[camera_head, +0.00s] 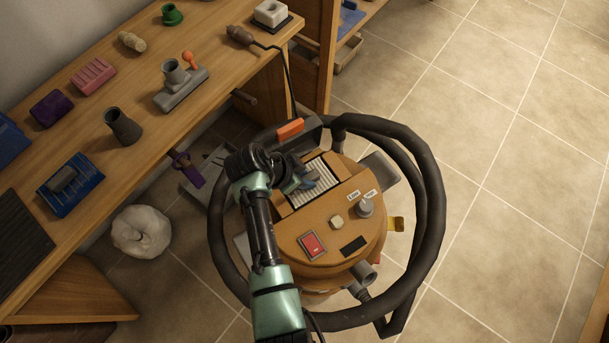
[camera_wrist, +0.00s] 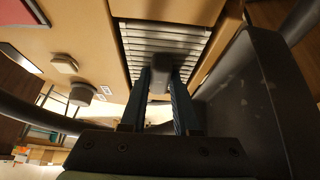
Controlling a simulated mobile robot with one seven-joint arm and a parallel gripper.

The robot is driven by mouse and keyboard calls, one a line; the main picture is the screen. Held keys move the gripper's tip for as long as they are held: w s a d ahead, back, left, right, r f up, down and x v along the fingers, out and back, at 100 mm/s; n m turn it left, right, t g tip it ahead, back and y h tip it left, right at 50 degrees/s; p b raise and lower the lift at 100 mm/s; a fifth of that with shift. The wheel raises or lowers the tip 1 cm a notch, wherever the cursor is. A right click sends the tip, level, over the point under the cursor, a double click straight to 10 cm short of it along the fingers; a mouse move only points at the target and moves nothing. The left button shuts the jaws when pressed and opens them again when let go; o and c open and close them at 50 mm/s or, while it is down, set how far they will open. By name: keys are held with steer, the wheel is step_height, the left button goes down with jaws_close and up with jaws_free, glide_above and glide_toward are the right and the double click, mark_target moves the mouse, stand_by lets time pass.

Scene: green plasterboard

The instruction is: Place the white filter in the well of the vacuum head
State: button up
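The white pleated filter (camera_head: 323,172) lies within the outline of the well in the orange-brown vacuum head (camera_head: 338,240). The filter also shows in the wrist view (camera_wrist: 165,38), with the well's orange edges on both sides of its pleats. I cannot tell how deep it sits. My gripper (camera_head: 302,183) is right over the filter. In the wrist view, my gripper's two blue fingers (camera_wrist: 161,75) close around a small grey grip on the filter, at its near end. The fingers and my arm hide part of the filter and the well's left side.
A dark raised flap with an orange latch (camera_head: 290,129) stands behind the well; a dark panel (camera_wrist: 262,100) is close on the right in the wrist view. A black hose (camera_head: 437,200) loops around the vacuum. The workbench (camera_head: 150,150) with tools is at left; floor is free at right.

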steer(key=o, duration=0.4)
steer(key=shift+s+a+r+p, duration=0.15)
steer(key=shift+r+p, duration=0.15)
steer(key=shift+r, duration=0.25)
steer(key=p+v, duration=0.2)
steer(key=v, duration=0.9)
steer(key=shift+r, duration=0.1)
